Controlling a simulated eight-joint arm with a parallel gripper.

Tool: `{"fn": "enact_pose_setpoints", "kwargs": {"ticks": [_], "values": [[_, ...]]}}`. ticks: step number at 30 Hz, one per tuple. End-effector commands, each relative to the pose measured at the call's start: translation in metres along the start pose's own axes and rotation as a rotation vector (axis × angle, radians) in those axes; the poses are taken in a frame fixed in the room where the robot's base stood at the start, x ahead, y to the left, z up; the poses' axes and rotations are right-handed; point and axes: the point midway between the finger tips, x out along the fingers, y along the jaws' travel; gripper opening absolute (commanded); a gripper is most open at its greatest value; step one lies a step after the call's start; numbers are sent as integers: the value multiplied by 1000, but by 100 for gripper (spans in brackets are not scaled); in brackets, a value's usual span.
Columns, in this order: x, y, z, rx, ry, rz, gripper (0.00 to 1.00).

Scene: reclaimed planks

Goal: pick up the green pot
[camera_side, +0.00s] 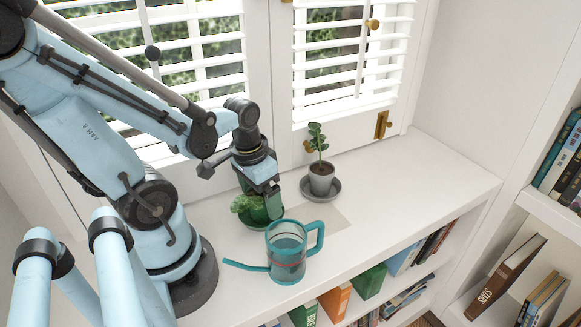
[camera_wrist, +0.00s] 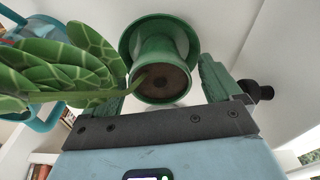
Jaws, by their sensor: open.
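The green pot (camera_side: 254,213) stands on a green saucer (camera_side: 259,223) on the white shelf top, and a leafy plant (camera_side: 243,202) grows in it. My gripper (camera_side: 268,202) reaches down at the pot and partly hides it. In the wrist view, the green pot (camera_wrist: 160,49) shows its soil between my two green fingers, with its saucer (camera_wrist: 190,31) beyond. The gripper (camera_wrist: 162,82) is open, one finger on each side of the pot. The plant's leaves (camera_wrist: 60,65) spread left and cover part of the left finger. I cannot tell whether the fingers touch the pot.
A teal watering can (camera_side: 287,252) stands close in front of the green pot, its spout pointing left. A grey pot (camera_side: 321,180) with a small plant stands on a saucer to the right. Shuttered windows stand behind. The shelf top further right is clear.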

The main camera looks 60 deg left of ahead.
Motion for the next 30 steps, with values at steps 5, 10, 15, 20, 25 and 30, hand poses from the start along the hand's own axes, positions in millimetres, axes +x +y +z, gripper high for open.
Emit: {"fn": "enact_pose_setpoints", "kwargs": {"ticks": [5,10,15,20,25,30], "values": [[3,0,0,0,0,0,92],[3,0,0,0,0,0,92],[3,0,0,0,0,0,69],[3,0,0,0,0,0,44],[3,0,0,0,0,0,22],[3,0,0,0,0,0,15]]}}
